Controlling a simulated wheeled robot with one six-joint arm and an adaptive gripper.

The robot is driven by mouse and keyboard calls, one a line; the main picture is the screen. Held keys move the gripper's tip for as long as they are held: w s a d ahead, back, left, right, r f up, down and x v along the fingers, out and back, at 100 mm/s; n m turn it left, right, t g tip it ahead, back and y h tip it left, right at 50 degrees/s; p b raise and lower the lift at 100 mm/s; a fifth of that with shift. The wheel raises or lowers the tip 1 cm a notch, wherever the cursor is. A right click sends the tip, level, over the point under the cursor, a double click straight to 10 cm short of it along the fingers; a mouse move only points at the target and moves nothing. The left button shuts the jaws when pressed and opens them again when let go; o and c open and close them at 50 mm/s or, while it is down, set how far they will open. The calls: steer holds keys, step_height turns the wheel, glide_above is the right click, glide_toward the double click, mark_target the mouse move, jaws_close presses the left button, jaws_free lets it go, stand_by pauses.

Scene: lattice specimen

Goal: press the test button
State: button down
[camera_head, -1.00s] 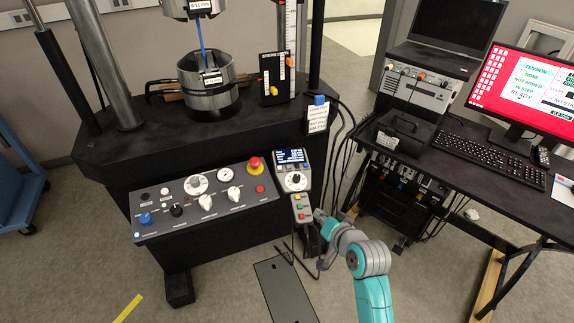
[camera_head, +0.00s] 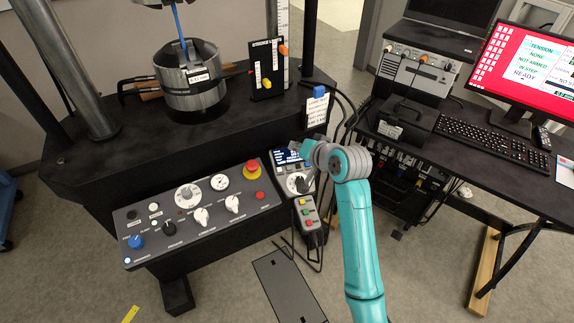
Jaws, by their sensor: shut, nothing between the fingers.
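A handheld control box with a small lit screen (camera_head: 288,157), a round dial (camera_head: 297,184) and coloured buttons (camera_head: 306,212) hangs at the right end of the machine's front. I cannot read which button is marked test. The sloped grey control panel (camera_head: 185,215) beside it carries knobs, gauges, a red mushroom button (camera_head: 252,168) and a small red button (camera_head: 261,196). My gripper (camera_head: 298,150) is shut and empty, at the upper part of the box.
The black machine table (camera_head: 130,170) carries a metal cylinder (camera_head: 190,85) and a black block with coloured knobs (camera_head: 267,70). A labelled card (camera_head: 317,110) and cables stand behind my gripper. A desk with a keyboard (camera_head: 490,145) and red monitor (camera_head: 530,62) is at the right.

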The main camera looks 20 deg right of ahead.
steer(key=shift+f, duration=0.1)
glide_toward(285, 162)
steer(key=shift+w+r+x, duration=0.1)
steer(key=shift+r+x, duration=0.1)
steer(key=shift+x, duration=1)
steer(key=shift+w+r+x, duration=0.15)
steer(key=shift+r+x, duration=0.05)
steer(key=shift+x, duration=1)
steer(key=shift+f, duration=0.1)
steer(key=shift+a+f, duration=0.1)
steer(key=shift+f, duration=0.1)
steer(key=shift+w+f, duration=0.15)
steer(key=shift+f, duration=0.25)
stand_by(0.6)
steer(key=shift+r, duration=0.75)
steer(key=shift+r, duration=0.1)
